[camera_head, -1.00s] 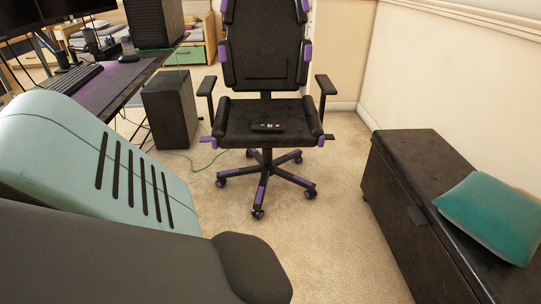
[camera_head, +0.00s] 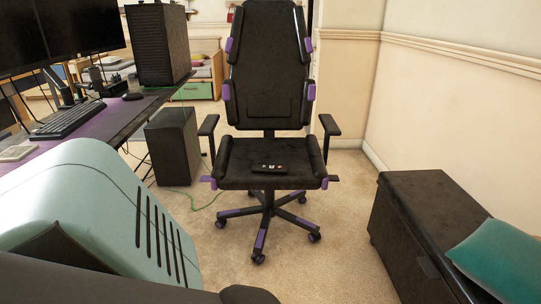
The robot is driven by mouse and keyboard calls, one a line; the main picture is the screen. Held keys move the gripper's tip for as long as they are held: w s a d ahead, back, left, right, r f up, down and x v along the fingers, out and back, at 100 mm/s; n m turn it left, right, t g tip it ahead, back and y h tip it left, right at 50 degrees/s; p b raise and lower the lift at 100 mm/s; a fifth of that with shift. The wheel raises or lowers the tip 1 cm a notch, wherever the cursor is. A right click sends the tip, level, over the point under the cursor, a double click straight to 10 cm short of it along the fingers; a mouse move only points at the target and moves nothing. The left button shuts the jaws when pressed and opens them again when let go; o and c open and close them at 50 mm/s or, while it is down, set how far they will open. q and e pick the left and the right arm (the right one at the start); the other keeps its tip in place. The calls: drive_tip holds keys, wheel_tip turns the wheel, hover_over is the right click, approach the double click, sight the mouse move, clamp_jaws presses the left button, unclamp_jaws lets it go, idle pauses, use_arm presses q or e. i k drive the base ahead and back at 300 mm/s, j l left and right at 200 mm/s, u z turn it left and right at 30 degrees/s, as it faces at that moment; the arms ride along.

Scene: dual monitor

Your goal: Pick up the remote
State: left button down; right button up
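The remote (camera_head: 270,168) is a small dark bar with a few light and red marks. It lies on the black seat of the gaming chair (camera_head: 240,180), near the middle of the seat. The chair is black with purple trim and stands upright, with its seat facing me. Neither of my grippers shows in the head view, and nothing is touching the remote.
A desk (camera_head: 100,125) with monitors (camera_head: 82,25), a keyboard (camera_head: 68,120) and a black PC tower (camera_head: 158,45) stands at left. A black box (camera_head: 173,145) stands beside the chair. A dark chest (camera_head: 425,200) with a teal cushion (camera_head: 500,258) is at right. Carpet (camera_head: 335,240) is clear before the chair.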

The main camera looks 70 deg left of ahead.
sight(258, 169)
drive_tip(key=i+j, duration=0.25)
drive_tip(key=j, duration=0.15)
drive_tip(key=i+j, duration=0.25)
drive_tip(key=j+u, duration=0.15)
drive_tip(key=u, duration=1.95)
